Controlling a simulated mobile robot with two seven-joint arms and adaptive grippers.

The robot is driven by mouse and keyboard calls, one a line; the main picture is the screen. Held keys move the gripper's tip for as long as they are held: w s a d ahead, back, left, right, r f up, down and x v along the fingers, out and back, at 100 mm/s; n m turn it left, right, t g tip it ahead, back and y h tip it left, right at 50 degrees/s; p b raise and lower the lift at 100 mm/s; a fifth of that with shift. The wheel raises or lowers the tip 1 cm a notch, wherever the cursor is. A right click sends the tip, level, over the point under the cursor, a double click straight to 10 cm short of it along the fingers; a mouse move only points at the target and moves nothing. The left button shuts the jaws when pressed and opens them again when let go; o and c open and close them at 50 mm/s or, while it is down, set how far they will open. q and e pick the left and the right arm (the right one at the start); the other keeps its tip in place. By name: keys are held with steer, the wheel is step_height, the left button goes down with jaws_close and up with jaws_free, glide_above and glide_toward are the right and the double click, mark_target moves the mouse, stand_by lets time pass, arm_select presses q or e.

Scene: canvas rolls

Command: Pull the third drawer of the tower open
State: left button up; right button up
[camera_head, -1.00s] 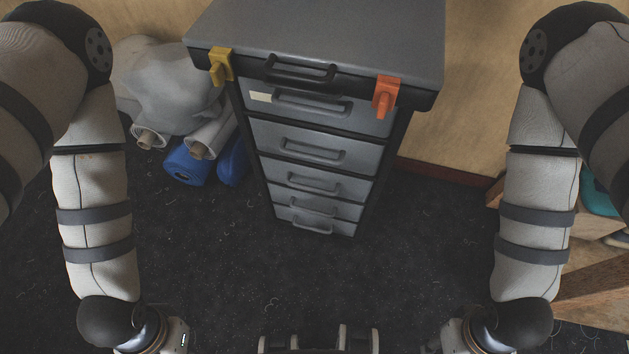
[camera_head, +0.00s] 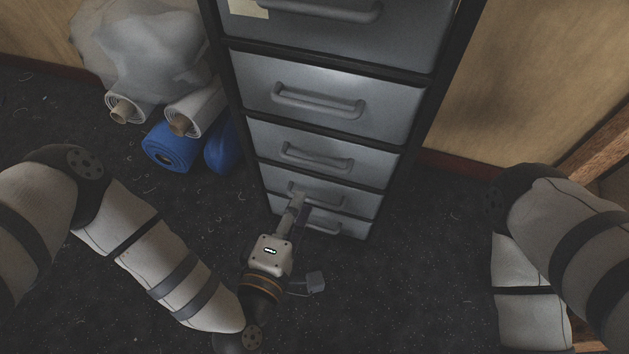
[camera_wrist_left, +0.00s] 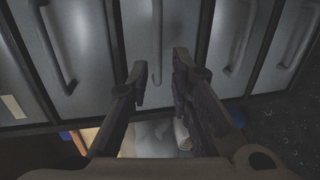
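The grey drawer tower (camera_head: 433,98) stands ahead of me with its visible drawers shut. Counting down from the labelled drawer, the third drawer (camera_head: 265,135) has a grey bar handle (camera_head: 317,156). My left gripper (camera_head: 300,203) is open and empty in front of the tower, overlapping the fourth drawer in the head view. In the left wrist view its two fingers (camera_wrist_left: 160,72) point at the third drawer's handle (camera_wrist_left: 157,35), which lies between them in the picture. Whether they touch it I cannot tell; they look apart. My right gripper is out of view.
White rolls (camera_head: 194,108) under a plastic cover and blue rolls (camera_head: 173,146) lie left of the tower. A wooden piece (camera_head: 603,143) stands at the right. The dark floor (camera_head: 420,250) before the tower is clear.

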mark_target(316, 163)
arm_select(q)
steer(key=b+x, duration=0.2)
steer(key=x, duration=0.9)
steer(key=shift+w+d+r+b, duration=0.1)
steer(key=shift+w+b, duration=0.3)
steer(key=shift+w, duration=0.05)
jaws_close()
